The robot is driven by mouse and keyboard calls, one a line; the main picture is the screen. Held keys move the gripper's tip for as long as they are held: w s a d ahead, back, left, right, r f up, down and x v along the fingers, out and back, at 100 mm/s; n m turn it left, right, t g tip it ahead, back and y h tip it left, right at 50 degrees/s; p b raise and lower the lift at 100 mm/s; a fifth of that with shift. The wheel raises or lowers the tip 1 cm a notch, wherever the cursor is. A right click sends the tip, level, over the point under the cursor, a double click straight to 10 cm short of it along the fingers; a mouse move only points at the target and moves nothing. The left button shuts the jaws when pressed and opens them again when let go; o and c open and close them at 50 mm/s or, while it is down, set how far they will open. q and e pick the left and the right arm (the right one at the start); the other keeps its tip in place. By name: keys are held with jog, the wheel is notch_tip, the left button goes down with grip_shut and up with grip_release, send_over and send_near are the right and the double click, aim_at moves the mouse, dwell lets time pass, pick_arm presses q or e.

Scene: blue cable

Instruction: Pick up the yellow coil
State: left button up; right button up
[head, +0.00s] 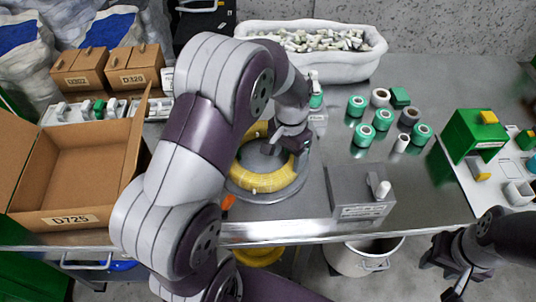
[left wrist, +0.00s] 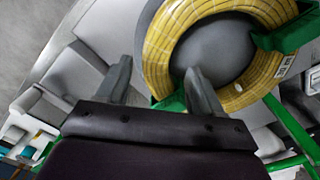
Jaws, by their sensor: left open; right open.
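The yellow coil (head: 262,183) lies on a round grey stand on the metal table; my left arm hides part of it. In the left wrist view the coil (left wrist: 158,48) shows large, with a white label on its band. My left gripper (head: 280,152) is over the coil, open. In the wrist view its fingers (left wrist: 160,85) appear on either side of the coil's band, one outside the ring and one over its grey middle. I cannot tell whether they touch it. My right gripper (head: 450,275) is open and empty, low at the right, off the table's front edge.
An open cardboard box (head: 75,170) stands left. A white bin (head: 318,50) of small parts is at the back. Several green and white spools (head: 364,134) stand right of the coil, behind a grey metal block (head: 358,195). Green arms (left wrist: 285,38) cross the coil in the wrist view.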

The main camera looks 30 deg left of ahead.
aim_at(288, 167)
pick_arm(q)
notch_tip(288, 167, down, 7)
jog(key=shift+d+r, duration=0.15)
grip_shut()
jog(key=shift+w+r, duration=0.1)
jog(key=shift+r, duration=0.05)
